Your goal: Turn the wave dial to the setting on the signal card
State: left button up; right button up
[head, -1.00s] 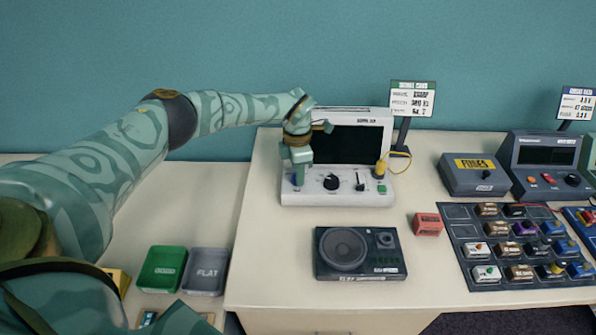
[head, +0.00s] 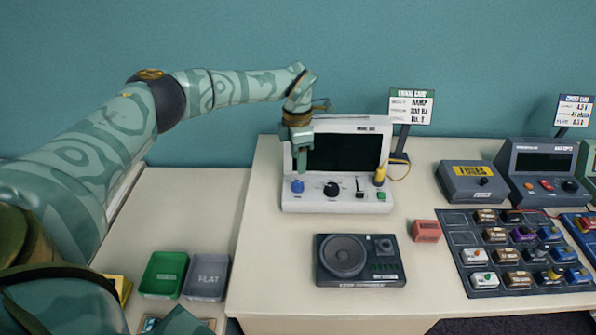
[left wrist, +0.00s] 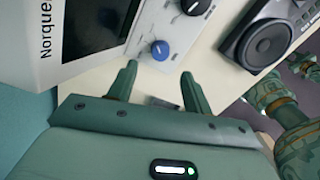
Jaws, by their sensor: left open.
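The signal console (head: 310,203) is a white box with a dark screen. A blue dial (head: 298,186) sits at the left of its lower panel and a black dial (head: 331,189) right of it. Their labels are too small to read, so I cannot tell which is the wave dial. The signal card (head: 411,106), on a stand behind, seems to read RAMP on its top line. My left gripper (head: 300,165) is open and empty just above the blue dial. In the left wrist view the blue dial (left wrist: 160,50) lies just beyond the parted fingertips, apparently untouched.
The console also has a slider (head: 359,188), a green button (head: 381,196) and a yellow plug (head: 379,176) on a cable. A dark speaker unit (head: 390,268) lies in front, with a red block (head: 426,231) right of it. Bare table separates console and speaker.

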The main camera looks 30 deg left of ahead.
pick_arm(q)
notch_tip(320, 180, up, 8)
jog(key=shift+a+r+p, duration=0.15)
jog(key=shift+r+p, duration=0.1)
jog(key=shift+p, duration=0.15)
jog(key=shift+w, duration=0.1)
